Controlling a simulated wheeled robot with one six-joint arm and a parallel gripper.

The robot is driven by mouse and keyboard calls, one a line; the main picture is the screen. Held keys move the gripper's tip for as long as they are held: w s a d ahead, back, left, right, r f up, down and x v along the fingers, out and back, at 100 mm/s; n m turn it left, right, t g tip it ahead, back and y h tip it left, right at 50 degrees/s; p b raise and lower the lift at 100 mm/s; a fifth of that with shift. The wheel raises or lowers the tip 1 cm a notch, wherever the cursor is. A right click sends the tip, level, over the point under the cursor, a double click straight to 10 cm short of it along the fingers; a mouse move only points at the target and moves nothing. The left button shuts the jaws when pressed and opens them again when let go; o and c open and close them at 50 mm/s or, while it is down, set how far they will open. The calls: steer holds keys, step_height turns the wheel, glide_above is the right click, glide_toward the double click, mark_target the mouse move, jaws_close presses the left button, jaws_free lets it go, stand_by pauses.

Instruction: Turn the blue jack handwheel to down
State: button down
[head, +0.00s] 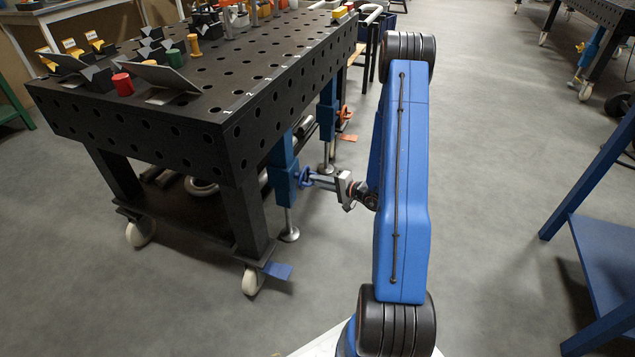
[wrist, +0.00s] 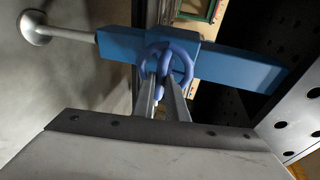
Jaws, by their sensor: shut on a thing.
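The blue jack handwheel (wrist: 183,58) shows in the wrist view as a round rim with spokes, in front of the blue jack body (wrist: 230,66). In the head view the handwheel (head: 304,177) is small, on the side of the blue jack post (head: 283,180) below the table edge. My gripper (wrist: 164,82) reaches the handwheel and is shut on it, with the two fingertips at its middle and lower part. It also shows in the head view (head: 312,178), level with the handwheel. The fingertips hide part of the wheel.
The black perforated welding table (head: 240,85) stands above and left of the jack, with blocks and fixtures on top. A caster with a blue pedal (head: 277,270) is at its near corner. A blue bench (head: 605,255) stands at the right. The floor between is clear.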

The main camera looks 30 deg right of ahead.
steer(key=c, duration=1.8)
jaws_free()
steer(key=shift+o, duration=0.2)
steer(key=v, duration=1.7)
steer(key=shift+s, duration=0.25)
